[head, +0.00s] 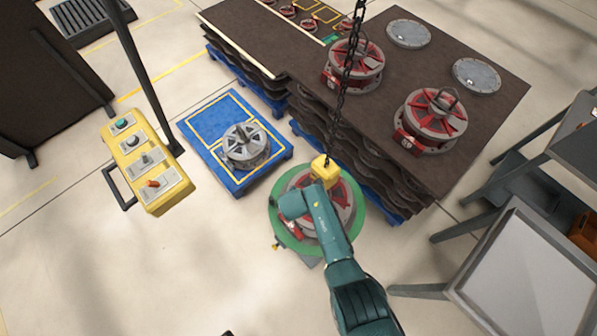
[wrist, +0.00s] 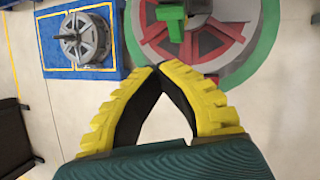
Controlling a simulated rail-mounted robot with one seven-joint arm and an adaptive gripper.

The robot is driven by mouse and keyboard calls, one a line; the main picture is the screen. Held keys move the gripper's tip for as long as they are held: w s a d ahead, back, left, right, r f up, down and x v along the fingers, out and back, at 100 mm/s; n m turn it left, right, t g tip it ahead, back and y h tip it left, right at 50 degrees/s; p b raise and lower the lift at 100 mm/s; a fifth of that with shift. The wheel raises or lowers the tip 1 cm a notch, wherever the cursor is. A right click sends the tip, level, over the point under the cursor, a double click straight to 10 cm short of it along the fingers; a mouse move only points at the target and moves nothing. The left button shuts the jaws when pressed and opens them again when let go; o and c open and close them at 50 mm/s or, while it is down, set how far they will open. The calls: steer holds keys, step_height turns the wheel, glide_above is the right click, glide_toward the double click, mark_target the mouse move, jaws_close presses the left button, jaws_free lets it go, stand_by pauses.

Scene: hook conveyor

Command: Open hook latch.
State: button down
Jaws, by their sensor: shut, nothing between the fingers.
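The yellow hook block (head: 325,169) hangs on a dark chain (head: 347,75) above a red and grey wheel (head: 352,200), right by my teal arm in the head view.
A green ring (head: 280,222) surrounds the wheel. A grey wheel (head: 245,146) sits on a blue pallet (head: 205,128) to the left. A yellow control box (head: 147,162) hangs further left. A dark stacked table (head: 490,115) with red wheels is behind; a grey-topped stand (head: 525,270) is at right.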

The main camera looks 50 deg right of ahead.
steer(key=shift+a+r+p, duration=0.2)
steer(key=shift+r+p, duration=0.65)
steer(key=shift+p, duration=0.75)
steer(key=shift+y, duration=0.5)
steer(key=r+p, duration=0.2)
steer(key=p, duration=0.1)
steer(key=a+r+p, duration=0.1)
steer(key=r+p, duration=0.1)
steer(key=p, duration=0.1)
steer(key=shift+r, duration=0.1)
steer(key=c, duration=1.8)
jaws_free()
steer(key=o, duration=0.8)
steer(key=shift+o, duration=0.2)
